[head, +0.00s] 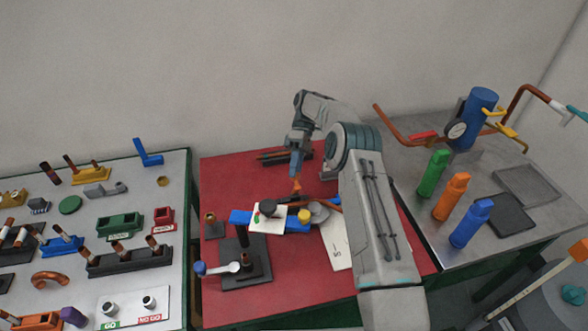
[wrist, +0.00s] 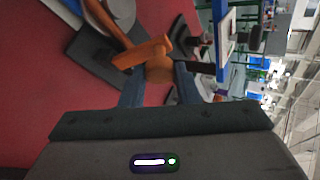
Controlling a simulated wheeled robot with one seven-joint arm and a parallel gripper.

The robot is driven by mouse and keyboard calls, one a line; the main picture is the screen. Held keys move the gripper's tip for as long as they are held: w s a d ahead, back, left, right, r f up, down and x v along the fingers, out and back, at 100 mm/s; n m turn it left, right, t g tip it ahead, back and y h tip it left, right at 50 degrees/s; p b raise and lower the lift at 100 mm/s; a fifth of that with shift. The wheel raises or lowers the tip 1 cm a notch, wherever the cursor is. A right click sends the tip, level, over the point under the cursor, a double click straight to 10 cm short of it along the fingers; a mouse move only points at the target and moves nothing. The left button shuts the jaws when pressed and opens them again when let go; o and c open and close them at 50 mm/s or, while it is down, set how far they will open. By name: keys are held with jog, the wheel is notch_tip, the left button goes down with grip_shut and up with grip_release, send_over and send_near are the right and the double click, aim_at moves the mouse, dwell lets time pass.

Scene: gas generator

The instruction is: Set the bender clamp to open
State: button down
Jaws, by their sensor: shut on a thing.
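The bender clamp appears to be the small orange piece (head: 296,187) at the back of the bender on the red table. In the wrist view this orange piece (wrist: 146,54) sits between the two fingers of my gripper (wrist: 160,82), which is shut on it. In the head view my gripper (head: 296,170) points down onto it from behind. The bender's grey round former (head: 318,213) lies just in front, beside a copper-coloured bar. My fingers hide part of the clamp, and its exact angle is hard to tell.
A white panel with red and green marks (head: 268,217) and a yellow knob (head: 304,216) stand left of the former. The parts table (head: 175,215) is left; colored bottles (head: 451,196) stand right.

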jog(key=c, duration=1.1)
grip_release()
jog(key=shift+r, duration=0.15)
jog(key=s+d+r+p, duration=0.1)
jog(key=s+d+r, duration=0.2)
jog(key=d+r, duration=0.7)
jog(key=shift+s+d+r+p, duration=0.35)
jog(key=shift+s+d+p, duration=0.05)
jog(key=shift+d, duration=0.15)
